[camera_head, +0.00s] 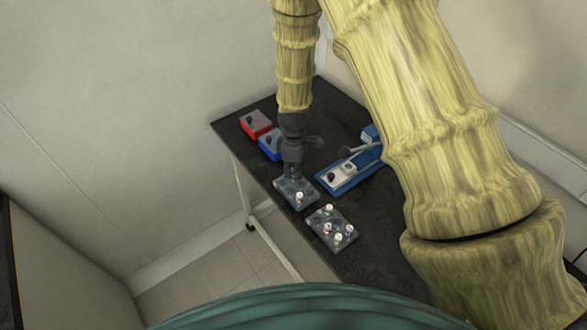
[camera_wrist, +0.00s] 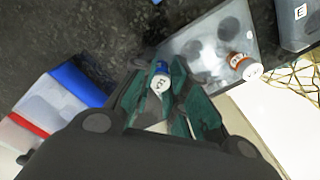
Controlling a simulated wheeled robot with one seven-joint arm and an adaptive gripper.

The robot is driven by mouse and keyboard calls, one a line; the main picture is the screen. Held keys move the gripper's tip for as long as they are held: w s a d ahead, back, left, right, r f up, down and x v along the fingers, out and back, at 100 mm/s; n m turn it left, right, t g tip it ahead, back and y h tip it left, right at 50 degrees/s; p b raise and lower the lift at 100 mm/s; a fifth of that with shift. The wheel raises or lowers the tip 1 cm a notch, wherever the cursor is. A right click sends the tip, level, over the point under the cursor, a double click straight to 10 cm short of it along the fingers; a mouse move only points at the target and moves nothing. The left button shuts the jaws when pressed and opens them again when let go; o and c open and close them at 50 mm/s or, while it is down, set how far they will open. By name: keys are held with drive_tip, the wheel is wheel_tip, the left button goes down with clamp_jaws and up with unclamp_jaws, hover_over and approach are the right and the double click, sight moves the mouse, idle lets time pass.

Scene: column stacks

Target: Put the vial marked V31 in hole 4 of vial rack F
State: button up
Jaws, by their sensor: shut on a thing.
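My gripper (camera_head: 293,172) hangs over the near-left end of the dark table. In the wrist view my gripper (camera_wrist: 168,88) is shut on a vial (camera_wrist: 160,80) with a white cap and a blue band; the cap marking is too small to read surely. Beside and below it is a grey rack (camera_wrist: 187,44) with round holes, also seen in the head view (camera_head: 281,184). No letter shows on this rack. A white-capped vial with an orange-brown band (camera_wrist: 240,64) stands in one of its holes. I cannot tell whether the held vial touches the rack.
A second rack marked E (camera_wrist: 293,35) is close by; in the head view a rack (camera_head: 322,222) with several vials lies nearer the front. A red box (camera_head: 255,124) and a blue box (camera_head: 269,146) are behind on the left. A blue device (camera_head: 350,179) lies to the right.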

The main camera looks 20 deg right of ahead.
drive_tip(key=o, duration=1.2)
drive_tip(key=shift+r, duration=0.1)
drive_tip(key=shift+r+p, duration=1.95)
drive_tip(key=shift+r, duration=1)
